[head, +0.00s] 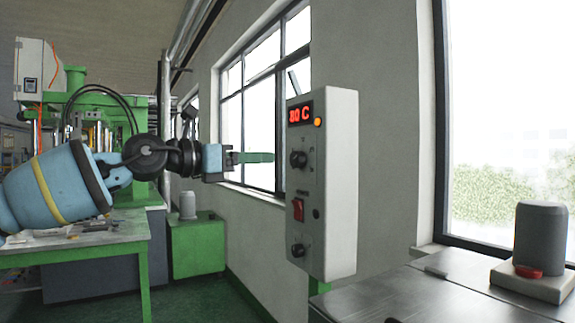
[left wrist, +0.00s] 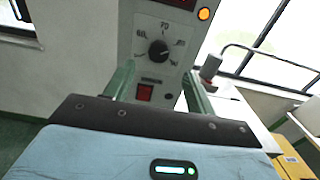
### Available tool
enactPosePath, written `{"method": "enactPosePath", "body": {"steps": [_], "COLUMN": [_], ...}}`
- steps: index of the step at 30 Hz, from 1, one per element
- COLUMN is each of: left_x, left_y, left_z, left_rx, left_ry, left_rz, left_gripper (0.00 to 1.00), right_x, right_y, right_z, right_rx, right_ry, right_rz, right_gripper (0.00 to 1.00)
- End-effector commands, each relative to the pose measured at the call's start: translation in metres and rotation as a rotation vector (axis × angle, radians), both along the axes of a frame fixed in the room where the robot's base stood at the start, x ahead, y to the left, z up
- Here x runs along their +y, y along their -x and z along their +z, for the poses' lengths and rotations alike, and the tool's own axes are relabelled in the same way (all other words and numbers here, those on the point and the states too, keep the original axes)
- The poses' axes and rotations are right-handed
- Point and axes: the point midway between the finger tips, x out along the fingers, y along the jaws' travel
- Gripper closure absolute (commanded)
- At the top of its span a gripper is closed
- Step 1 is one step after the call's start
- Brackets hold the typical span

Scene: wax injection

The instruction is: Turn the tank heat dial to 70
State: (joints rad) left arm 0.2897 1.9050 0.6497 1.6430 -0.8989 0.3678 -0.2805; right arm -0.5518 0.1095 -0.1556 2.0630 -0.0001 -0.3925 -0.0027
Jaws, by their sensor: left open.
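The tank heat dial (head: 298,159) is a black round knob on the front of a pale control box (head: 340,200). In the left wrist view the dial (left wrist: 158,51) has 70 printed above it and other numbers to the sides; I cannot tell its pointer's exact setting. A red display (head: 300,114) above it reads a number ending in 0 C, first digit unclear. My left gripper (head: 272,157) is open and empty, level with the dial and pointing at it. In the wrist view its green fingers (left wrist: 160,80) stand either side of the dial, apart from it. My right gripper is out of view.
A red switch (head: 298,210) and a lower black knob (head: 298,250) sit below the dial, with an orange lamp (head: 318,122) above. A metal bench (head: 430,305) bearing a grey cylinder (head: 541,235) stands at right. A green-legged table (head: 125,235) is at left.

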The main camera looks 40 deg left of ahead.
Motion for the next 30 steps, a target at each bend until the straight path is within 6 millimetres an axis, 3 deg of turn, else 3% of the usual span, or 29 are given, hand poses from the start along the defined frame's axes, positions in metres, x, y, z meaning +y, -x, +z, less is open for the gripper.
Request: {"method": "enactPosePath", "body": {"steps": [8,30], "left_x": [-0.002,-0.028], "left_y": [-0.006,-0.069], "left_z": [0.000,0.000], "left_rx": [0.003,0.001], "left_ry": [-0.001,0.003], "left_rz": [0.000,0.001], "left_gripper": [0.45,0.45], "right_x": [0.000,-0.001], "right_y": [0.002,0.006], "right_z": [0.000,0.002], "right_rx": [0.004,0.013], "right_ry": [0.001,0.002], "right_rz": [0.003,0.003], "right_gripper": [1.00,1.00]}}
